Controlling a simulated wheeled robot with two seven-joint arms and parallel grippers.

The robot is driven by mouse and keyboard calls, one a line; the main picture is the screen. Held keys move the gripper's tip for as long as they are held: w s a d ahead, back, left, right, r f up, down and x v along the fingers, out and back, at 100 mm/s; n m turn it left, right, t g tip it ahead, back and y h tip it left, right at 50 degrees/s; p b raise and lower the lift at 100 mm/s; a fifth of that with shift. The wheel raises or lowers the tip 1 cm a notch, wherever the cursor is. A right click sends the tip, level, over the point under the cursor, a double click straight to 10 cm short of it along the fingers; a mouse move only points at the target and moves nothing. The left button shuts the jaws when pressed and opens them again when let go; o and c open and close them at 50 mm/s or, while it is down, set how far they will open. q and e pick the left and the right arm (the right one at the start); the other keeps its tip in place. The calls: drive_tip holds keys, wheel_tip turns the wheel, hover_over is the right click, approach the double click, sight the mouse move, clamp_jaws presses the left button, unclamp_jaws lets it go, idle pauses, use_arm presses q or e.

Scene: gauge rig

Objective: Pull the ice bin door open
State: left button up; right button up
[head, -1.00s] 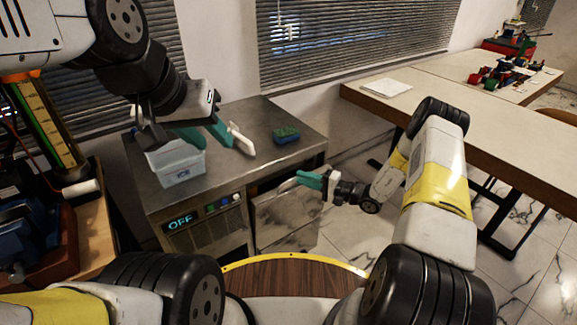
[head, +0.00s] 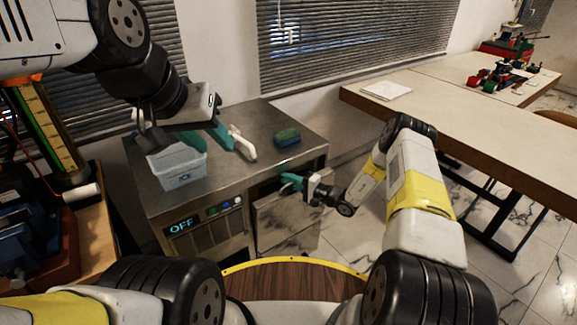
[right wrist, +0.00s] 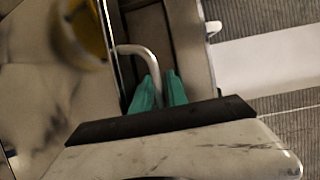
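The ice bin door (head: 285,222) is the grey panel low on the front right of the steel ice machine (head: 232,185). A dark gap shows along its top; how far it stands open is hard to tell. Its bent metal handle (right wrist: 146,56) shows in the right wrist view, one leg running down between my right gripper's teal fingers (right wrist: 160,92). They look closed on it with almost no gap. In the head view my right gripper (head: 290,182) is at the door's upper part. My left gripper (head: 207,140) is open and empty above the machine's top.
On the machine's top are a clear bin (head: 178,168), a white tool (head: 243,144) and a green-blue sponge (head: 288,138). A control panel reads OFF (head: 182,225). A long table (head: 450,115) stands at the right. Blue and red equipment (head: 40,235) is at the left.

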clamp_jaws()
idle(1.4)
